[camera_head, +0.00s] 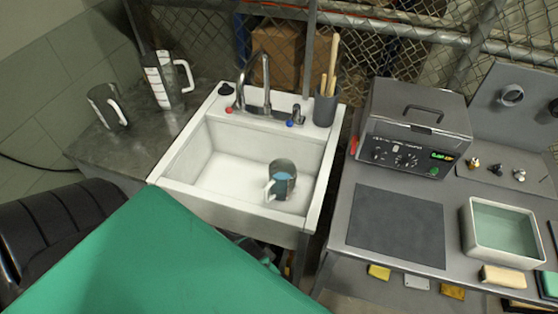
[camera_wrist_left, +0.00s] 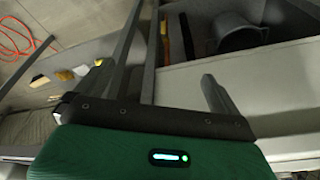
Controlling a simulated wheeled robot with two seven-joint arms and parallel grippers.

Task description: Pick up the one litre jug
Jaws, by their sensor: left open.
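Three jugs show in the head view. A smaller jug with a white handle (camera_head: 104,106) stands nearer the counter's left edge. A jug with blue contents (camera_head: 284,177) sits in the sink, its pale handle to the left. I cannot read which one holds one litre. My left gripper (camera_wrist_left: 155,75) shows in the left wrist view with its fingers apart and nothing between them. Neither gripper shows in the head view.
The white sink (camera_head: 172,178) has a tall tap (camera_head: 266,70) and a dark pot of wooden handles (camera_head: 325,108) at its back rim. To the right, a grey bench holds a control box (camera_head: 415,125), a dark mat (camera_head: 396,226) and a water-filled white tray (camera_head: 468,225).

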